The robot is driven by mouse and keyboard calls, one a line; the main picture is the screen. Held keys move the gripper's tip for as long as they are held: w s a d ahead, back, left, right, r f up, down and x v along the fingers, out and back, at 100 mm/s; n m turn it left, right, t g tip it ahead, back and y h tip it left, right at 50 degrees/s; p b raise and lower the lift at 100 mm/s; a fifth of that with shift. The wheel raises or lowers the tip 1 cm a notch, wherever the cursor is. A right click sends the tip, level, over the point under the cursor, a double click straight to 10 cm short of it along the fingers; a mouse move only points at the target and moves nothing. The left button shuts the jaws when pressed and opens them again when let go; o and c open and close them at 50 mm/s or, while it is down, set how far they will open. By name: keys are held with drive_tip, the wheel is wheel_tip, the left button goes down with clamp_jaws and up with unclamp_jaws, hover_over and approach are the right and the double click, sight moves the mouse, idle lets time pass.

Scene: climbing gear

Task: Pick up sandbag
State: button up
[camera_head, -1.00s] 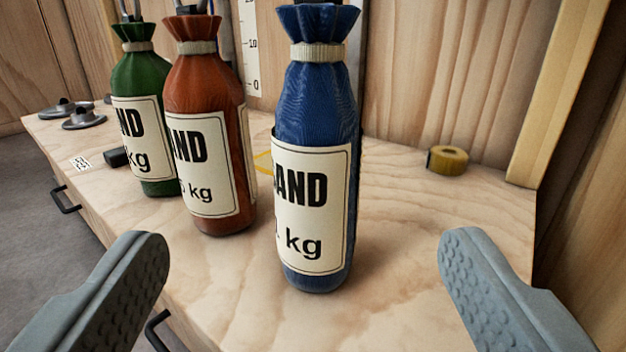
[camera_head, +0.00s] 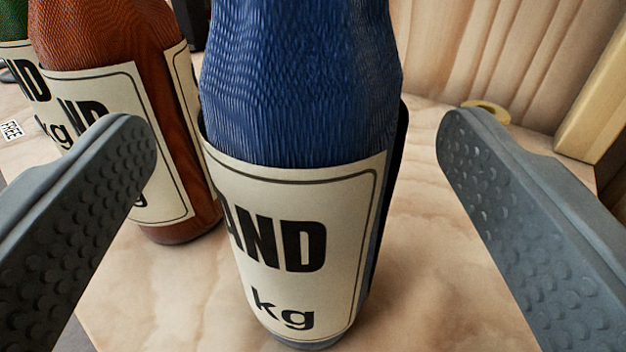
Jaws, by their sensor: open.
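A blue sandbag (camera_head: 300,95) stands upright on the wooden bench top, with a cream label reading "AND" and "kg" facing me. Its top is cut off by the upper edge of the view. My gripper (camera_head: 297,150) is open, with one grey padded finger on each side of the blue sandbag. Neither finger appears to touch it, and the gap on the right is clear. A red-brown sandbag (camera_head: 110,45) stands to the left, partly hidden behind the left finger. A green sandbag (camera_head: 14,30) is only partly in view at the far left.
The bench top (camera_head: 450,270) is bare to the right of the blue sandbag. A yellow tape roll (camera_head: 488,112) lies behind the right finger. A small "FREE" tag (camera_head: 11,131) lies at the left. A wooden wall closes the back.

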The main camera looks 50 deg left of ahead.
sight(306, 128)
drive_tip(key=x, duration=0.3)
drive_tip(key=shift+w+f, duration=0.2)
drive_tip(key=shift+w, duration=0.05)
clamp_jaws()
drive_tip(key=shift+r, duration=0.1)
